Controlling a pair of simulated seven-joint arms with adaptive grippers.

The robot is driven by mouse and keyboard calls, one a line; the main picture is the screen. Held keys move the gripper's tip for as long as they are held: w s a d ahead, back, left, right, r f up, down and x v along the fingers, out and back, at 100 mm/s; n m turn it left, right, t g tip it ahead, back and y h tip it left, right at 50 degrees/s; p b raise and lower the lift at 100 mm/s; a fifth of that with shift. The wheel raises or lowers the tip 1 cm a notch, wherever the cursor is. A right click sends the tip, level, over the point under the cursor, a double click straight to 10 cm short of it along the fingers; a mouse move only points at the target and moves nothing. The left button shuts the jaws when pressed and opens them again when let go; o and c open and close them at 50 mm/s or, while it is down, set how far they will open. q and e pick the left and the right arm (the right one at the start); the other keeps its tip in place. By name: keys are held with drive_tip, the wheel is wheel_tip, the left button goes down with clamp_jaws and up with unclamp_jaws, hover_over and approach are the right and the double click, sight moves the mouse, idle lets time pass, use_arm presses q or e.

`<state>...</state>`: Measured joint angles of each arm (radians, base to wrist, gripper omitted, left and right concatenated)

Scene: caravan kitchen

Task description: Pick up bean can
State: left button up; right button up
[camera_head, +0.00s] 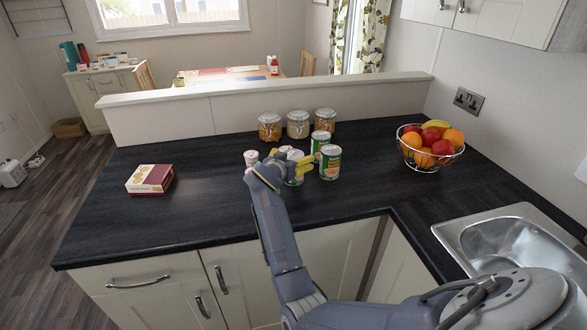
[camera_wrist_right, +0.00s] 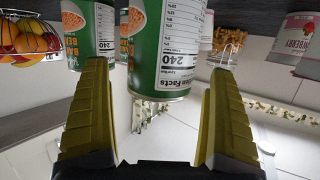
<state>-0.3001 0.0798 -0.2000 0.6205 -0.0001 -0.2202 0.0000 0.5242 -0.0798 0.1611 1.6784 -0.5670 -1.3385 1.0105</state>
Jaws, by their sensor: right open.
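Green-and-white bean cans stand on the dark counter. One bean can (camera_head: 330,162) stands just right of my right gripper (camera_head: 296,163), another bean can (camera_head: 320,141) stands behind it, and a third can (camera_head: 294,178) is partly hidden by the gripper. In the right wrist view, a near green can (camera_wrist_right: 168,50) shows large ahead of and between the open yellow fingers (camera_wrist_right: 157,78), with no grip on it. Another bean can (camera_wrist_right: 91,32) shows to its left. My left gripper is in neither view.
Pink-and-white cans (camera_head: 251,158) stand left of the gripper. Several glass jars (camera_head: 298,124) stand behind the cans. A fruit bowl (camera_head: 430,160) and sink (camera_head: 500,240) are to the right. A red-and-cream box (camera_head: 150,180) lies left. The counter between box and cans is clear.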

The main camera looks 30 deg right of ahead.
drive_tip(key=shift+w+d+f, duration=0.2)
drive_tip(key=shift+w+d, duration=0.15)
drive_tip(key=shift+d, duration=0.1)
drive_tip(key=shift+r, duration=0.1)
drive_tip(key=c, duration=1.7)
